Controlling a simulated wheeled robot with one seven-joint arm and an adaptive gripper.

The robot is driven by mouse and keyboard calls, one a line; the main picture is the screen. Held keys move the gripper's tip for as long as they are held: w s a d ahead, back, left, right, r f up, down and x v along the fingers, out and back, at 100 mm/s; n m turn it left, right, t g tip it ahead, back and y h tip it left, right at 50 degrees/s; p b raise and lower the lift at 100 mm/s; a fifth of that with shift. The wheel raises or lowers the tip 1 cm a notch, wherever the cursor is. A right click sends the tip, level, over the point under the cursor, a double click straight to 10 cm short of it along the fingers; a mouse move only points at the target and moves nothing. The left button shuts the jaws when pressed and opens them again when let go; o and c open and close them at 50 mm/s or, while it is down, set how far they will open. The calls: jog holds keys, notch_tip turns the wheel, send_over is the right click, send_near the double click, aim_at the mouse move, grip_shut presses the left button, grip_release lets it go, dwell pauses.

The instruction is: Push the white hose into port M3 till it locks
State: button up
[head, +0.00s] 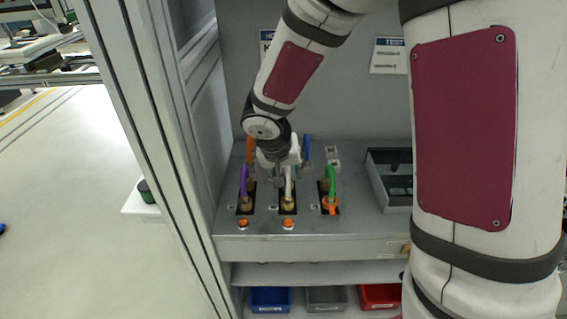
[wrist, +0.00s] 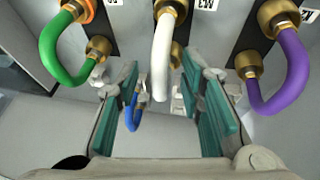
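The white hose (wrist: 162,60) stands in the middle of the wrist view, its upper end at a brass fitting (wrist: 172,10) beside a label reading M3 (wrist: 207,4). Whether it is fully seated there cannot be told. A second brass fitting behind it is partly hidden. In the head view the white hose (head: 289,182) rises from the middle brass port (head: 288,205). My gripper (wrist: 165,85) is open, with one teal-padded finger on each side of the hose and visible gaps. In the head view my gripper (head: 285,162) is above the middle port, partly hidden by my wrist.
A purple hose (head: 243,180) is on the left port and a green hose (head: 332,178) with an orange collar on the right, both close by. Orange and blue (head: 306,145) hoses stand behind. A dark-lined tray (head: 376,190) lies to the right. A frame post (head: 150,110) stands left.

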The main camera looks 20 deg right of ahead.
jog(key=v, duration=1.1)
jog(key=s+d+r+n+y, duration=0.1)
jog(key=s+r, duration=0.2)
jog(key=s, duration=0.4)
jog(key=s+d+r+n+y, duration=0.1)
jog(key=s+r, duration=0.2)
jog(key=s, duration=0.4)
jog(key=s+d+r+n+t+y, duration=0.1)
jog(key=s+d+r, duration=0.1)
jog(key=s, duration=0.5)
jog(key=shift+s+r+n, duration=0.15)
jog(key=shift+r+n, duration=0.15)
jog(key=shift+r, duration=0.3)
